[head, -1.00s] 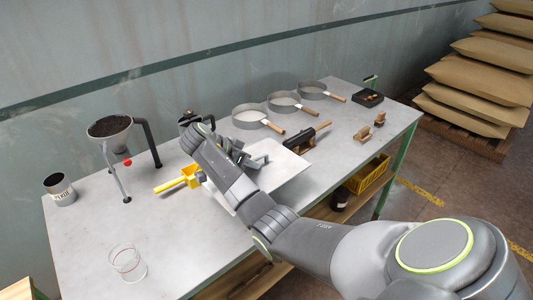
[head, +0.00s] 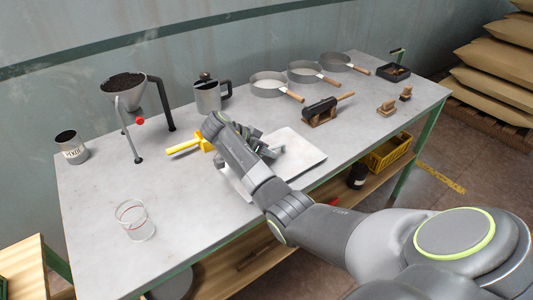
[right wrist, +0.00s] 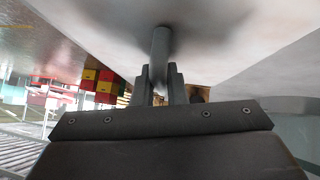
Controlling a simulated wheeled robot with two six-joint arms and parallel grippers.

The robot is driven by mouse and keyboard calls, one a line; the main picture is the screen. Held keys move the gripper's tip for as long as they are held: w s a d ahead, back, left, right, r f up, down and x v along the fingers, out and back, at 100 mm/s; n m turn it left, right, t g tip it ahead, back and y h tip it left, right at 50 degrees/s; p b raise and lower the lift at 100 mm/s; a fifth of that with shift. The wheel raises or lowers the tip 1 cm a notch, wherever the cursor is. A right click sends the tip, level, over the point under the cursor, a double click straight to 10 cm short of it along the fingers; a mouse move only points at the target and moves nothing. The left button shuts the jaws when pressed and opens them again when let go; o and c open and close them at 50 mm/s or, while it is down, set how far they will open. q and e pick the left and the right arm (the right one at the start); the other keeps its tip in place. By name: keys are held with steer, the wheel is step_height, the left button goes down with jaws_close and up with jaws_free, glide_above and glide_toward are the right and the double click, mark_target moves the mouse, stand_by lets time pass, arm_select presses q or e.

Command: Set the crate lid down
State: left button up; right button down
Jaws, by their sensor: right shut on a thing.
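The crate lid (head: 303,157) is a pale flat panel over the front middle of the table, partly hidden behind my right arm in the head view. In the right wrist view its broad pale face (right wrist: 235,40) fills the top, with a grey post-like handle (right wrist: 160,45) standing from it. My right gripper (head: 268,148) is shut on this handle; its two fingers (right wrist: 160,80) sit either side of it. I cannot tell whether the lid touches the tabletop. My left gripper is not in view.
A yellow scoop (head: 185,148) lies just left of the lid. A glass (head: 135,222) is front left. A yellow crate (head: 388,154) sits on the lower shelf.

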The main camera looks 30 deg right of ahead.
steer(key=c, duration=1.9)
jaws_free()
steer(key=shift+f, duration=0.15)
steer(key=o, duration=0.4)
steer(key=shift+o, duration=0.2)
steer(key=shift+r, duration=0.2)
steer(key=shift+a+r, duration=0.2)
steer(key=shift+a, duration=0.1)
steer(key=s+p+v, duration=0.1)
steer(key=p+v, duration=0.5)
steer(key=v, duration=0.5)
steer(key=shift+w+r, duration=0.15)
steer(key=shift+w, duration=0.3)
